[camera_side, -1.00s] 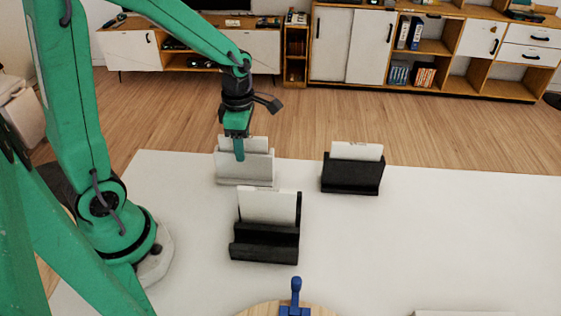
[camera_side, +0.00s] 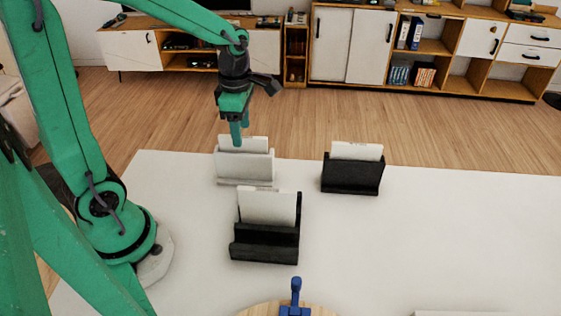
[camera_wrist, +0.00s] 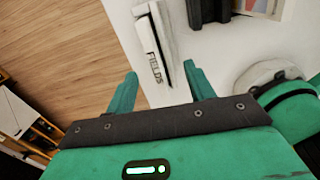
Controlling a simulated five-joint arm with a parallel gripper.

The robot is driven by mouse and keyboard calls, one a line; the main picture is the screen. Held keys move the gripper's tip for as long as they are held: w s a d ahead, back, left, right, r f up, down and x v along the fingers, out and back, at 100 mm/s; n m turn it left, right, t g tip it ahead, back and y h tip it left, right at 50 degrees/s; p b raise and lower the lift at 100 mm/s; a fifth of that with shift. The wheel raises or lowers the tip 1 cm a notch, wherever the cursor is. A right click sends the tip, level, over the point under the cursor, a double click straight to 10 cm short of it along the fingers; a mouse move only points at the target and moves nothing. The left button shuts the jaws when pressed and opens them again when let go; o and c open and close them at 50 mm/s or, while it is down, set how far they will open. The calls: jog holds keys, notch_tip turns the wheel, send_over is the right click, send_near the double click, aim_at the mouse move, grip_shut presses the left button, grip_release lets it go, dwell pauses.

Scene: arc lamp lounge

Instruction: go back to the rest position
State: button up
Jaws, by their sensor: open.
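My gripper (camera_side: 238,138) is open and empty, just above a white holder (camera_side: 245,170) with a white panel (camera_side: 229,141) standing in it at the table's back left. In the wrist view the two fingers of my gripper (camera_wrist: 160,78) are spread apart, and the panel's edge, lettered "FIELDS" (camera_wrist: 153,66), shows beyond them. From the side view I cannot tell whether a fingertip touches the panel.
A black holder (camera_side: 350,179) with a white panel stands at the right, another black holder (camera_side: 264,247) nearer the front. A round wooden board (camera_side: 262,309) with a blue piece (camera_side: 295,295) is at the front edge.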

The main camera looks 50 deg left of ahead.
jog(key=shift+s+d+r+m, duration=0.15)
jog(key=shift+s+r+m, duration=0.1)
jog(key=shift+r+m, duration=0.5)
jog(key=s+d+r+m+t, duration=0.1)
jog(key=s+r+m, duration=0.3)
jog(key=m, duration=0.8)
jog(key=s+d+r+m+t, duration=0.2)
jog(key=s+r+m+t, duration=0.2)
jog(key=m, duration=0.9)
jog(key=shift+s+d+r, duration=0.25)
jog(key=shift+s+r, duration=0.15)
jog(key=shift+s, duration=0.3)
